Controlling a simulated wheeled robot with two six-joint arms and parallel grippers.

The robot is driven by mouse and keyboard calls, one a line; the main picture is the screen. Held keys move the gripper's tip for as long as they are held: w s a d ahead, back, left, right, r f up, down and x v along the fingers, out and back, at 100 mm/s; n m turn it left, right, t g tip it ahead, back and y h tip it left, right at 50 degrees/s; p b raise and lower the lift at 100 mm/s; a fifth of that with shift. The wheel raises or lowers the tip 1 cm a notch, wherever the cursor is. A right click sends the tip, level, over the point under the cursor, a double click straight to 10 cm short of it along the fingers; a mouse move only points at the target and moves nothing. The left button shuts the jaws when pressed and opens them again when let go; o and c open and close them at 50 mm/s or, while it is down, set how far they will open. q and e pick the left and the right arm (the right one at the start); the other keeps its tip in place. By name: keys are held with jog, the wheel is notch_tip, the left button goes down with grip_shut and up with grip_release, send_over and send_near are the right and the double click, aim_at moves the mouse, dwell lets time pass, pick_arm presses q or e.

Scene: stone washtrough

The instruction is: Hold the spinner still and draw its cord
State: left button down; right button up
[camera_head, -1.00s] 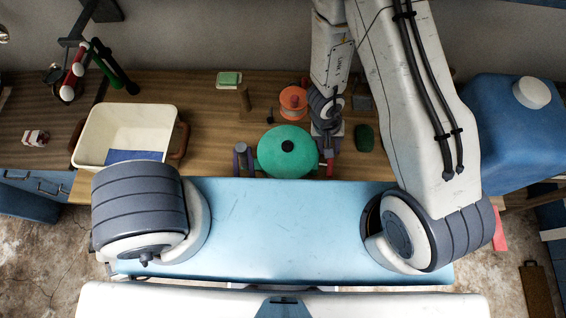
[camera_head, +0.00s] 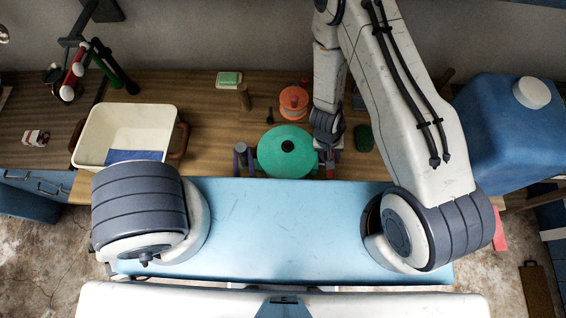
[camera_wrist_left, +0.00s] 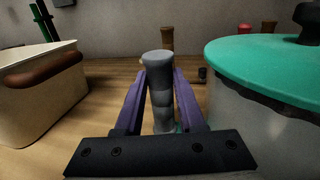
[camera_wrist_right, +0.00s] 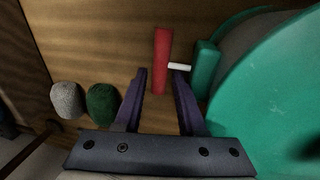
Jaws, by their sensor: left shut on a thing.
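The spinner has a green lid (camera_head: 287,152) with a dark knob and a see-through bowl; the lid also shows in the left wrist view (camera_wrist_left: 270,52). A grey upright post (camera_wrist_left: 161,85) stands beside the bowl. My left gripper (camera_wrist_left: 160,92) is shut on this post; it also shows at the spinner's left in the head view (camera_head: 241,157). A red pull handle (camera_wrist_right: 161,60) hangs on a short white cord (camera_wrist_right: 179,67) from the spinner's green side block (camera_wrist_right: 205,65). My right gripper (camera_wrist_right: 160,82) is open, its fingertips just short of the red handle.
A cream basin (camera_head: 127,132) with a brown handle stands left of the spinner. An orange pot (camera_head: 293,99) and a wooden post (camera_head: 244,97) stand behind. A green rounded thing (camera_wrist_right: 103,103) and a grey one (camera_wrist_right: 67,99) lie near my right gripper. A blue canister (camera_head: 510,130) is at right.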

grip_shut()
jog(key=shift+s+d, duration=0.2)
jog(key=shift+d, duration=2.15)
jog(key=shift+s+d, duration=0.15)
jog(key=shift+d, duration=2.15)
jog(key=shift+a, duration=0.1)
jog(key=shift+w+a, duration=0.2)
jog(key=shift+a, duration=2.1)
jog(key=shift+w+a, duration=0.15)
jog(key=shift+a, duration=2.1)
jog(key=shift+s+d, duration=0.2)
jog(key=shift+d, duration=2.1)
jog(key=shift+s+d, duration=0.15)
jog(key=shift+d, duration=2.15)
